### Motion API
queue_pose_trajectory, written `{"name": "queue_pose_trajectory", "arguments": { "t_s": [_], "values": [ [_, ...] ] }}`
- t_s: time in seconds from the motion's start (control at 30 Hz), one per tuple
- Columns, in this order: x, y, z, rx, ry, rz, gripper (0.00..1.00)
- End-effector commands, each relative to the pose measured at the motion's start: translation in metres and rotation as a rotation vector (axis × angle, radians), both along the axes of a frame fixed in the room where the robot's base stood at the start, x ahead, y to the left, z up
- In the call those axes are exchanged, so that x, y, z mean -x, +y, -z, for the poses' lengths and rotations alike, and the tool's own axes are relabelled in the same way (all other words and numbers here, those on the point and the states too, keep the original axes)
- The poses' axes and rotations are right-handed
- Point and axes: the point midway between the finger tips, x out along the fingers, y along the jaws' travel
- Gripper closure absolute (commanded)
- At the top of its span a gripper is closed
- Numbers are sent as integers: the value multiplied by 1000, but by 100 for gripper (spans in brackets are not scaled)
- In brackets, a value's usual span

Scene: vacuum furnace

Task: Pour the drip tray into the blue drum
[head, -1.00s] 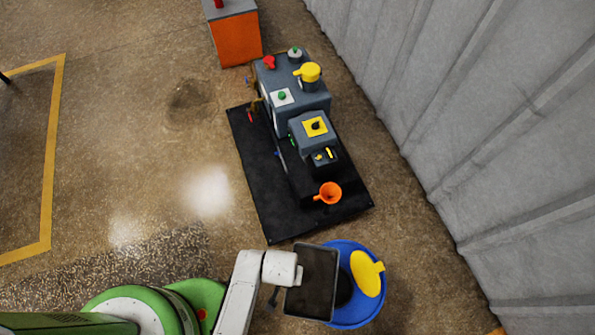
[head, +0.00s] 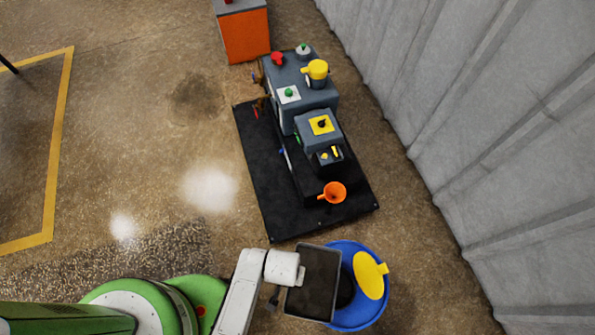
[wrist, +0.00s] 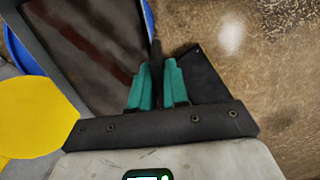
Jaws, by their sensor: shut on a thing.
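The drip tray (head: 313,284) is a dark rectangular tray with a grey rim, and it overlaps the left part of the blue drum (head: 355,318) in the head view. The drum has a yellow flap (head: 369,275) and a dark opening, partly hidden by the tray. In the wrist view my gripper (wrist: 158,80) has its teal fingers shut on the tray's edge. The tray (wrist: 95,45) shows brownish, wet-looking streaks inside. Blue drum rim (wrist: 22,55) and the yellow flap (wrist: 35,118) show at the left. I cannot tell the tray's height above the drum.
The grey pump machine (head: 305,95) stands on a black mat (head: 268,200) beyond the drum, with an orange funnel (head: 333,192) at its near end. An orange cabinet (head: 245,36) is at the back. A grey corrugated wall (head: 450,130) runs along the right.

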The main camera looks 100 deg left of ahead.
Motion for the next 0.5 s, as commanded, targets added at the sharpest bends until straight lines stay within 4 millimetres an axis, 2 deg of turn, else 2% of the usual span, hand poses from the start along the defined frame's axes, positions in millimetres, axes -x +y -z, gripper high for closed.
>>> {"name": "queue_pose_trajectory", "arguments": {
  "t_s": [0.5],
  "values": [
    [-4, 1, 8, 0, 72, 1, 100]
  ]
}}
